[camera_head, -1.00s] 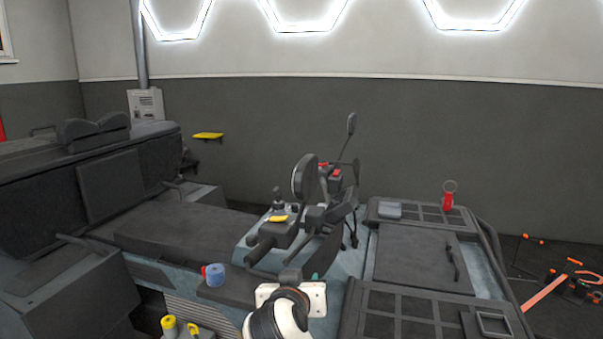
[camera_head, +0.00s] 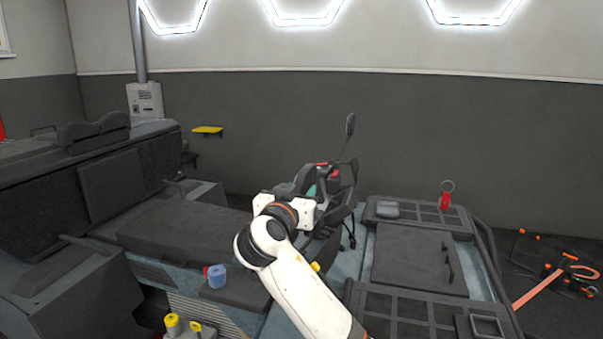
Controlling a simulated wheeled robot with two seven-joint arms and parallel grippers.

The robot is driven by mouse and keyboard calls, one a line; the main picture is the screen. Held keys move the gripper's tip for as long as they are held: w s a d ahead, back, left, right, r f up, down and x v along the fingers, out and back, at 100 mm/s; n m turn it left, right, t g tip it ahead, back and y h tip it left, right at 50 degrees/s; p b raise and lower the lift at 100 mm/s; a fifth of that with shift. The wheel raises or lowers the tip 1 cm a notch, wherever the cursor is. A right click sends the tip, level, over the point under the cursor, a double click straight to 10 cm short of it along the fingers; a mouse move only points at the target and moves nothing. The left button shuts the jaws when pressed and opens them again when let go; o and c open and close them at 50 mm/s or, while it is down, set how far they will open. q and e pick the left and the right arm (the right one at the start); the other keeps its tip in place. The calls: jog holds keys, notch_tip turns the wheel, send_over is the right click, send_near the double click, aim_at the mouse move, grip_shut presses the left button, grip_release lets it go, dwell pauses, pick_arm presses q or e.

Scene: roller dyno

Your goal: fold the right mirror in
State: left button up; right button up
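My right gripper (camera_head: 302,185) reaches in from the bottom and is over the handlebar area of the vehicle. Its dark fingers and a teal part overlap the dark near mirror there, so I cannot tell the mirror's outline from the fingers, whether they touch, or whether the fingers are open. The far mirror (camera_head: 350,124) stands upright on its thin stalk behind the handlebar. My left gripper is not in view.
The seat (camera_head: 185,235) lies left of the handlebar. The front rack (camera_head: 415,255) lies to the right, with a red key tag (camera_head: 445,200) at its far edge. A blue cylinder (camera_head: 217,276) sits at the seat's near edge. Tools (camera_head: 570,275) lie at far right.

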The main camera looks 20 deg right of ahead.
jog(key=shift+p+x, duration=0.3)
jog(key=shift+x, duration=0.8)
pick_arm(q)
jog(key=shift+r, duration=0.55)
pick_arm(e)
grip_shut()
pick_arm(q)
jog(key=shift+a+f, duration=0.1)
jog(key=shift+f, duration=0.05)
pick_arm(e)
jog(key=shift+f, duration=0.1)
